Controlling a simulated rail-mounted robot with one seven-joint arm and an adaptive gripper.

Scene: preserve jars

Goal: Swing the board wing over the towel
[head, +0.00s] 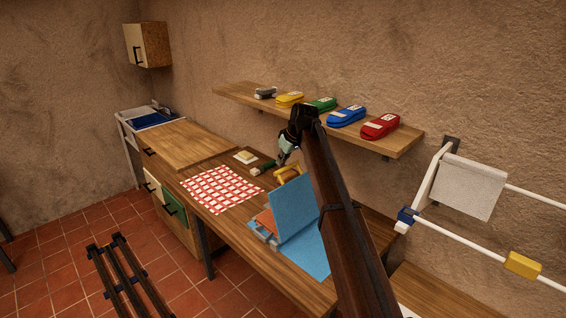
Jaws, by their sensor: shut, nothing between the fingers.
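A blue folding board (312,262) lies on the wooden worktop in the middle of the head view. One blue wing (295,208) stands up steeply from it. An orange piece of cloth, apparently the towel (265,219), shows at the wing's left side, partly hidden by it. A yellow handle-like piece (288,172) shows at the wing's top edge; I cannot tell whether it is fixed to it. My gripper (284,160) is shut and empty, just above and behind the wing, apart from it in the picture. My arm hides the area right of the wing.
A red-and-white checked cloth (220,188) lies left of the board. A small dark green item (264,168) and a pale block (245,157) lie behind it. A wall shelf (232,92) with several coloured slippers is close behind my arm. A white rack (420,195) stands right.

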